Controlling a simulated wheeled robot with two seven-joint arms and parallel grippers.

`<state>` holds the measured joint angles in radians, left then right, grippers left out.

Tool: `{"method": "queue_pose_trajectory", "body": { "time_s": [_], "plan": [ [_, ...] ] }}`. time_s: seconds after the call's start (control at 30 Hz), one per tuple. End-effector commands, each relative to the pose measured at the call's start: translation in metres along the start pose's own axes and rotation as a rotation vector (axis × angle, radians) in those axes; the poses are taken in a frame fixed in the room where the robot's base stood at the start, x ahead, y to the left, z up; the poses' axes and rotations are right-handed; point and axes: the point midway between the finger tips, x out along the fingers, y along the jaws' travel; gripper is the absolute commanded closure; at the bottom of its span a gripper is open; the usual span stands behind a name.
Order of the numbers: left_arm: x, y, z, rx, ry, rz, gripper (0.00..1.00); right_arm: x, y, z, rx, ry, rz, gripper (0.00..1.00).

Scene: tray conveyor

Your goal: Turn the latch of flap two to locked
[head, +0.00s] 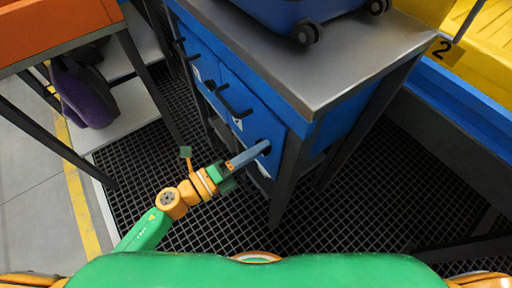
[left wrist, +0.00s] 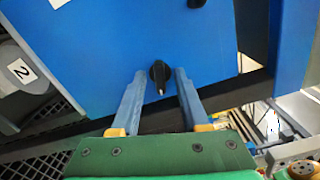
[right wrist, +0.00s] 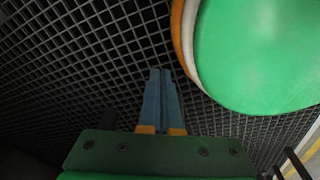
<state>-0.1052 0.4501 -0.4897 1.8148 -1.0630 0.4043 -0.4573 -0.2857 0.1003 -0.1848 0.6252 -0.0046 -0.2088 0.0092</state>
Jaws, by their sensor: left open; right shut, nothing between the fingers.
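The blue flap (left wrist: 95,60) fills much of the left wrist view. A black latch knob (left wrist: 158,72) is on it, with a pale pointer mark facing down in that view. My left gripper (left wrist: 160,76) is open, with one blue finger on each side of the knob; whether they touch it I cannot tell. In the head view the left gripper (head: 254,153) reaches the lower near corner of the blue cabinet front (head: 268,128), hiding most of the latch. My right gripper (right wrist: 161,74) is shut and empty above the floor grating.
Black bar handles (head: 235,108) stick out from the cabinet front. A blue wheeled case (head: 290,14) stands on the metal top (head: 345,50). An orange-topped table (head: 60,35) is at left, with a purple object (head: 85,92) below. The grating floor (head: 370,205) is clear.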

Motion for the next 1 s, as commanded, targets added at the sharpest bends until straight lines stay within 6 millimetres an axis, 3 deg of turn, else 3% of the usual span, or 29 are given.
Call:
{"method": "queue_pose_trajectory", "body": {
  "time_s": [0.17, 0.37, 0.47, 0.7, 0.97, 1.0],
  "plan": [
    [0.001, 0.001, 0.0, 0.0, 0.0, 0.001, 0.55, 0.0, -0.002, 0.004, -0.001, -0.008, -0.003, 1.0],
    [0.0, 0.001, 0.0, -0.001, 0.0, 0.0, 1.0, 0.0, -0.002, 0.005, -0.001, -0.009, -0.004, 1.0],
    [0.0, 0.0, 0.0, -0.006, 0.0, 0.0, 1.0, -0.001, -0.002, 0.004, -0.001, -0.008, -0.003, 1.0],
    [0.0, -0.003, 0.001, -0.276, 0.0, 0.002, 1.0, -0.024, -0.009, 0.002, -0.008, -0.015, -0.017, 1.0],
    [0.0, 0.0, 0.0, -0.293, 0.0, -0.001, 1.0, -0.021, -0.019, 0.007, -0.008, -0.025, -0.034, 1.0],
    [0.0, 0.0, 0.0, -0.292, 0.0, -0.001, 0.56, -0.021, -0.019, 0.007, -0.008, -0.025, -0.034, 1.0]
  ]
}}
